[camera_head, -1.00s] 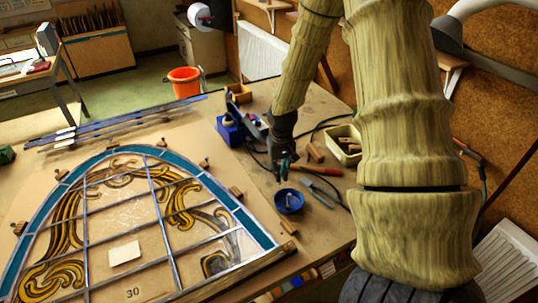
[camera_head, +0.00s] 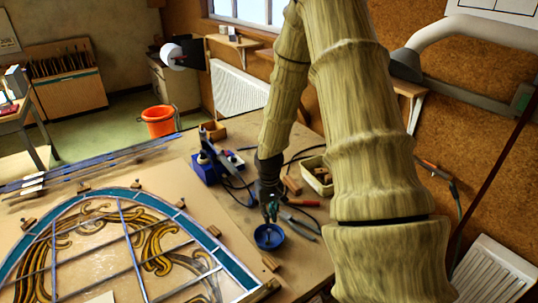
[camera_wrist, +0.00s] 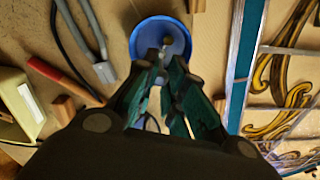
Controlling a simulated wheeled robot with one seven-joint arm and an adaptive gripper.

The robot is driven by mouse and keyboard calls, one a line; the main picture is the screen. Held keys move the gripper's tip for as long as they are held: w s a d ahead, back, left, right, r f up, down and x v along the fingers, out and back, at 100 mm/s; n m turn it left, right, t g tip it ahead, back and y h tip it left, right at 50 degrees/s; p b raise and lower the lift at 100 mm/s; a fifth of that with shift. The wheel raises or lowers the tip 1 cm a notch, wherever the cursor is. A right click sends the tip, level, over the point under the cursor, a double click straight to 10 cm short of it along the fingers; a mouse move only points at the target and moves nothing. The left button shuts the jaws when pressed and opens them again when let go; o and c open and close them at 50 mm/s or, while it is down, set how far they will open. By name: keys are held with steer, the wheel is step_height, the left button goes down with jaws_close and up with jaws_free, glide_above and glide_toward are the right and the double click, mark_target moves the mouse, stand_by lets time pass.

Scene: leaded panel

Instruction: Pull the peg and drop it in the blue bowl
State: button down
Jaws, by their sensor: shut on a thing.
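The blue bowl (camera_head: 257,240) stands on the bench to the right of the leaded panel (camera_head: 120,240). It also shows in the wrist view (camera_wrist: 138,34), with a small grey thing inside that I cannot make out. My gripper (camera_head: 271,215) points down just above the bowl. In the wrist view, my gripper's green fingertips (camera_wrist: 157,62) overlap the bowl's near part. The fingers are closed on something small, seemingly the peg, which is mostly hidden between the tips.
Small wooden blocks (camera_head: 213,231) line the panel's arched edge. A blue soldering stand (camera_head: 206,170) is behind my gripper. A red-handled tool (camera_head: 303,203), pliers (camera_head: 302,229) and a cream box (camera_head: 316,178) lie to the right. Cables run across the bench.

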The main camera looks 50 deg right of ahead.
steer(key=shift+f, duration=0.1)
steer(key=shift+f+b, duration=0.5)
steer(key=shift+f, duration=0.3)
steer(key=shift+s+a+f, duration=0.15)
steer(key=shift+f, duration=0.15)
steer(key=shift+s+f, duration=0.1)
steer(key=shift+f, duration=0.05)
steer(key=c, duration=1.5)
jaws_free()
steer(key=shift+c, duration=0.2)
steer(key=shift+o, duration=0.5)
steer(key=shift+w+d+f, duration=0.15)
steer(key=shift+w+d, duration=0.15)
steer(key=shift+a+r, duration=0.2)
steer(key=shift+r, duration=0.4)
steer(key=r, duration=1.1)
steer(key=shift+d, duration=0.2)
